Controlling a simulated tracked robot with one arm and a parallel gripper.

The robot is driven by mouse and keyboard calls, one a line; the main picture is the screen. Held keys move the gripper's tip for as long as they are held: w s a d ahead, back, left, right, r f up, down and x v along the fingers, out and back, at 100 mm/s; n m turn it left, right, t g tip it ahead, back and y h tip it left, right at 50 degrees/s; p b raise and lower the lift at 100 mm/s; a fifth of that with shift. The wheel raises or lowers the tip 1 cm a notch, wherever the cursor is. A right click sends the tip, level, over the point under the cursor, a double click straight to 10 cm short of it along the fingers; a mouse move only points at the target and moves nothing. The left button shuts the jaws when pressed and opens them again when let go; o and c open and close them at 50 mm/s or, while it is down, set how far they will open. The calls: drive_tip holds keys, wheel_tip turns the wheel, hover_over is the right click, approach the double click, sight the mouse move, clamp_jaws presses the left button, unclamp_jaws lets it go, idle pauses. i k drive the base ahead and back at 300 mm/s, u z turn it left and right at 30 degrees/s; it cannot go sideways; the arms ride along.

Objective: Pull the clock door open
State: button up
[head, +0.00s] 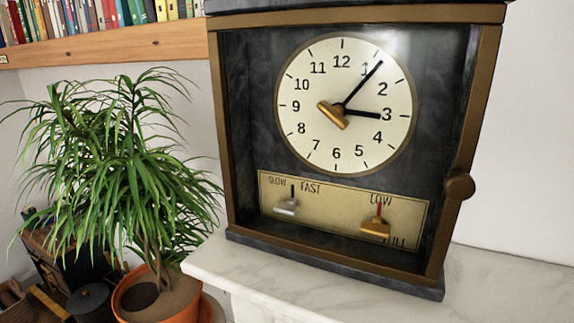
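A dark marble clock (335,275) with a brass-coloured frame stands on a white marble mantel. Its door (219,140) is a bronze frame around the front and looks shut. A round bronze knob (460,185) sits on the right side of the door frame, low down. Behind the door are a white dial (320,80) with black hands and a brass plate (340,212). The plate carries a SLOW/FAST lever (287,207) and a LOW/FULL lever (376,226). My gripper is not in view.
The white marble mantel (500,285) is bare to the right of the clock. A potted plant (140,290) with long green leaves stands to the left, near the clock. A wooden shelf (110,46) with books is at the upper left.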

sight(459, 187)
drive_tip(key=z, duration=1.3)
drive_tip(key=k, duration=1.25)
drive_tip(key=u, duration=0.65)
drive_tip(key=i, duration=0.95)
drive_tip(key=z, duration=0.05)
